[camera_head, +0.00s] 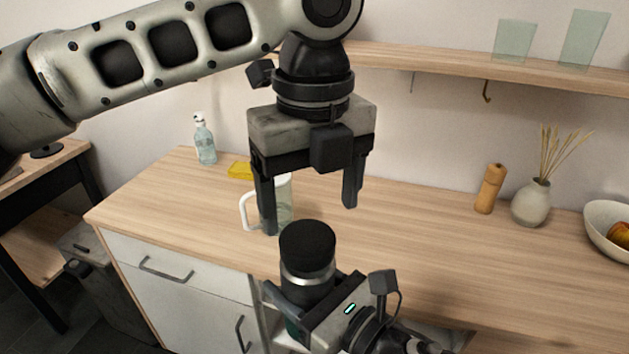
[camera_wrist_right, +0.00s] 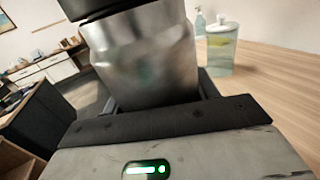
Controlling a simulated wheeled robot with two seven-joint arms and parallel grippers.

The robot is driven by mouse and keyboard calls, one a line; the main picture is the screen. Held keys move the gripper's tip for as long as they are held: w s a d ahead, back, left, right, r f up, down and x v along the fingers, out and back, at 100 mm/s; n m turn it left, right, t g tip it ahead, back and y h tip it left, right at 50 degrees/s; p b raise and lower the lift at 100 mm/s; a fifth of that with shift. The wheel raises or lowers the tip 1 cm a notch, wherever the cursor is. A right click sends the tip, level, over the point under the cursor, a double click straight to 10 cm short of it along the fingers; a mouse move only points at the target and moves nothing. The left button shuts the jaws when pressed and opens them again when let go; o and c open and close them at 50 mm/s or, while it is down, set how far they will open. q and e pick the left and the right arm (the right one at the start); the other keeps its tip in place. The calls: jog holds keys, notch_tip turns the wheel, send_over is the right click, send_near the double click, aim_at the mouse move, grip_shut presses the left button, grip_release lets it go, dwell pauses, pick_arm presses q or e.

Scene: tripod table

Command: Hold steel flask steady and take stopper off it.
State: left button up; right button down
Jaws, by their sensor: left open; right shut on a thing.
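The steel flask (camera_head: 306,285) stands upright in my right gripper (camera_head: 300,310), with its black stopper (camera_head: 307,245) on top. The right gripper is shut on the flask's body. In the right wrist view the flask's shiny steel side (camera_wrist_right: 145,55) fills the middle between the fingers, and the dark edge of the stopper (camera_wrist_right: 95,5) shows at the top. My left gripper (camera_head: 308,215) is open and empty, pointing down above and a little behind the stopper. Its fingers appear apart from the stopper. The flask's lower part is hidden by the right gripper.
A glass pitcher with a white handle (camera_head: 248,212) stands on the wooden counter (camera_head: 400,235), partly behind my left finger. A soap bottle (camera_head: 205,142) and yellow sponge (camera_head: 240,170) are behind left. A wooden mill (camera_head: 490,188), vase (camera_head: 531,203) and fruit bowl (camera_head: 600,235) stand right.

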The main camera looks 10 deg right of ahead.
aim_at(311, 231)
pick_arm(q)
jog(key=shift+f, duration=3.15)
jog(key=c, duration=1)
jog(key=shift+d+n, duration=0.2)
jog(key=shift+n, duration=1)
jog(key=n, duration=0.4)
jog(key=shift+w+n, duration=0.1)
jog(key=shift+n, duration=0.2)
jog(key=n, duration=0.5)
jog(key=shift+w+r, duration=0.1)
jog(key=shift+w, duration=0.05)
jog(key=n, duration=0.5)
jog(key=shift+w, duration=0.1)
jog(key=n, duration=0.5)
jog(key=shift+w+a+n, duration=0.1)
jog(key=shift+a+n, duration=0.15)
jog(key=shift+n, duration=0.05)
jog(key=shift+r, duration=0.25)
